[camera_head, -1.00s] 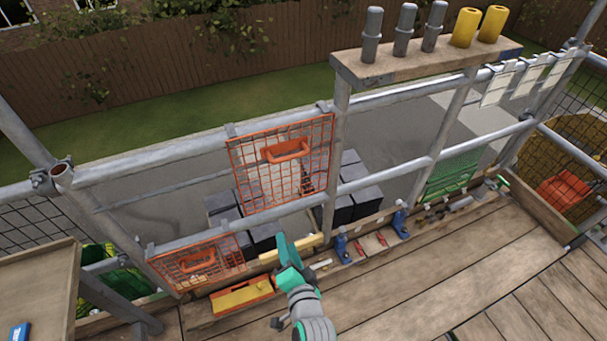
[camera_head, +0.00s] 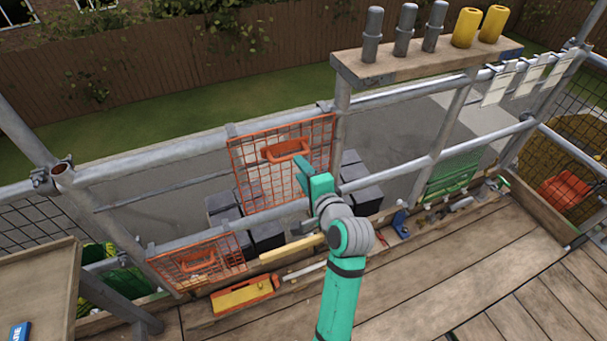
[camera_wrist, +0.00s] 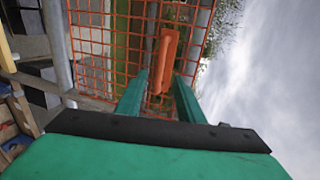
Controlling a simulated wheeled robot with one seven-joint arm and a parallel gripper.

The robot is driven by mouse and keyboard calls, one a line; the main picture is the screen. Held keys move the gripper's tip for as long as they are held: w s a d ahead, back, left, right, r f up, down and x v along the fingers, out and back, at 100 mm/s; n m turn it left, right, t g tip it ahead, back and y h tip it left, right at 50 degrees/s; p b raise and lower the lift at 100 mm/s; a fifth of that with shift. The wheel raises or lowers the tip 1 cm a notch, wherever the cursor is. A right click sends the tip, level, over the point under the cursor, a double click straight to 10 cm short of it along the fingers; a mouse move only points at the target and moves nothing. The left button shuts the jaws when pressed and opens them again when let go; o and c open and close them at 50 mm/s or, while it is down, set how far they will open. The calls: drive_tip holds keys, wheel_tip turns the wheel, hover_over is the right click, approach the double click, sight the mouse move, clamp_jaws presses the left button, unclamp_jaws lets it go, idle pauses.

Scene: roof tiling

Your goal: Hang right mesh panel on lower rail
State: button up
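The right orange mesh panel (camera_head: 250,181) hangs upright from the upper rail (camera_head: 180,155), and its lower edge is near the lower rail (camera_head: 385,183). Its orange handle (camera_head: 287,150) is near the top. My gripper (camera_head: 302,163) is in front of the panel, just below the handle's right end. In the wrist view, the two green fingers of my gripper (camera_wrist: 162,78) are apart. The handle (camera_wrist: 165,62) shows between and beyond them; I cannot tell whether they touch it. My arm hides the panel's lower right part. Another orange mesh panel (camera_head: 215,268) hangs on the lower rail at left.
A post (camera_head: 341,120) stands right beside the panel. A green mesh panel (camera_head: 452,175) hangs farther right. An orange and yellow tool (camera_head: 245,295) lies on the planks below. A shelf (camera_head: 400,68) with grey and yellow cylinders is above right. The deck at right is clear.

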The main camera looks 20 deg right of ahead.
sight(290, 157)
drive_tip(key=shift+x, duration=4.45)
clamp_jaws()
drive_tip(key=shift+r, duration=2.5)
drive_tip(key=s, duration=1)
drive_tip(key=shift+d, duration=0.15)
